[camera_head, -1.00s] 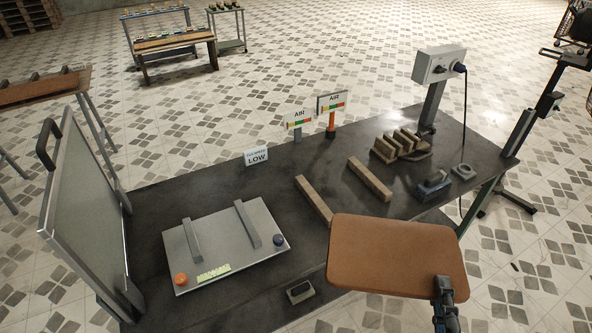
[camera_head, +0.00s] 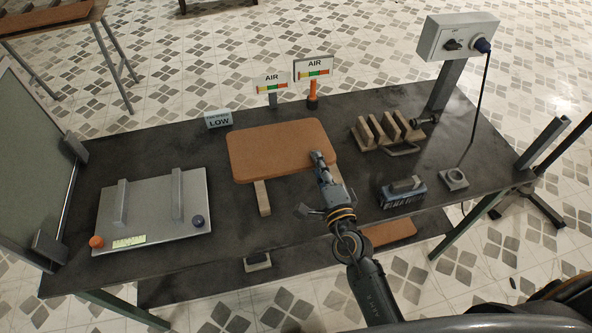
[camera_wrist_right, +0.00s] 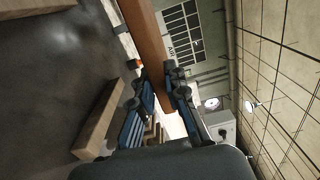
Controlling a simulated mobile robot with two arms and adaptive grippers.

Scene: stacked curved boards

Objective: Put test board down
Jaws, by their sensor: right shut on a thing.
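The test board (camera_head: 278,148), a flat brown board with rounded corners, is over the back middle of the dark table. My right gripper (camera_head: 317,158) is shut on its right front edge. The wrist view shows the board's edge (camera_wrist_right: 148,38) between the fingers (camera_wrist_right: 158,92). A wooden bar (camera_head: 262,198) sticks out from under the board's front; a bar (camera_wrist_right: 102,118) lies on the table in the wrist view, with a gap in the picture between it and the board. I cannot tell whether the board touches the bars. My left gripper is not in view.
A metal plate with two bars (camera_head: 150,212) lies left. Another brown board (camera_head: 390,233) shows below the table's edge.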

